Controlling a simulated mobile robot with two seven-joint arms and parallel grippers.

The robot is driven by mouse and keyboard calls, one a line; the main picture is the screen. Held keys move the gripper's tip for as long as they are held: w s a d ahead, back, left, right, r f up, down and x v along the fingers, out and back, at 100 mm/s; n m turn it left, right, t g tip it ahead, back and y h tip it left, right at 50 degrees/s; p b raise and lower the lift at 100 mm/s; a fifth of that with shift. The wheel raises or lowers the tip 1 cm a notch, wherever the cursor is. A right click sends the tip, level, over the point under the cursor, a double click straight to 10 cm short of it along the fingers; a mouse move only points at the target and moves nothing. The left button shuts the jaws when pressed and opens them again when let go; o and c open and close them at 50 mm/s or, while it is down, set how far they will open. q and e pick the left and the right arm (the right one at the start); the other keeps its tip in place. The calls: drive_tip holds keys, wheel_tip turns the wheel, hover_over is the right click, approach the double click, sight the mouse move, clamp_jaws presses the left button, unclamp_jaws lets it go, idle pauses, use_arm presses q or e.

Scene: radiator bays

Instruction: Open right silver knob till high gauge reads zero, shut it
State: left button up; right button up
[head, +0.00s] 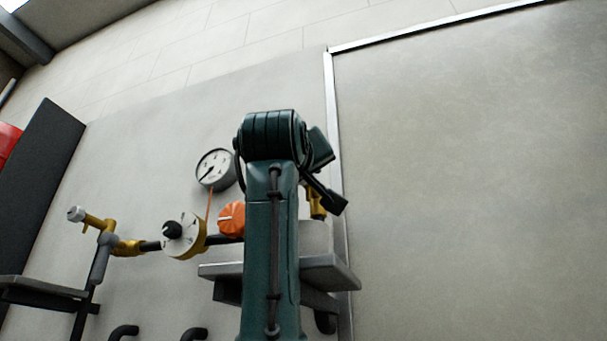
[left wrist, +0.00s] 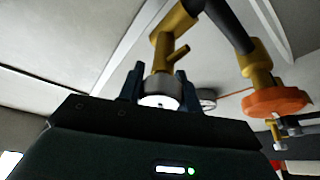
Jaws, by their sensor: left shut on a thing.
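In the left wrist view my left gripper (left wrist: 160,90) is shut on a silver knob (left wrist: 160,100) with a white mark, at the end of a brass valve (left wrist: 164,55). In the head view my teal arm hides this knob; only part of the brass valve (head: 318,203) shows beside it. A round gauge (head: 215,169) with a white face hangs left of my arm. Its dark needle points to the lower left; its numbers are too small to read. It shows partly in the left wrist view (left wrist: 207,97). My right gripper is out of view.
Another silver knob (head: 75,213) is farther left. A grey shelf (head: 330,270) stands below; bare wall is at right.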

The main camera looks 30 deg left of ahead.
use_arm(q)
drive_tip(key=n+g+y, duration=0.1)
drive_tip(key=n, duration=0.2)
drive_tip(key=n+g, duration=0.1)
drive_tip(key=n, duration=0.2)
drive_tip(key=shift+s+a+y, duration=0.1)
drive_tip(key=shift+y, duration=0.3)
drive_tip(key=shift+a+f+n+g, duration=0.15)
drive_tip(key=shift+n+g, duration=0.75)
drive_tip(key=shift+n, duration=1.3)
drive_tip(key=shift+f, duration=0.1)
drive_tip(key=o, duration=0.9)
drive_tip(key=shift+o, duration=0.2)
drive_tip(key=shift+s+d+f, duration=0.1)
drive_tip(key=shift+s+d, duration=0.1)
drive_tip(key=shift+s, duration=0.05)
drive_tip(key=b+v, duration=0.3)
drive_tip(key=v, duration=0.9)
drive_tip(key=shift+s+d, duration=0.2)
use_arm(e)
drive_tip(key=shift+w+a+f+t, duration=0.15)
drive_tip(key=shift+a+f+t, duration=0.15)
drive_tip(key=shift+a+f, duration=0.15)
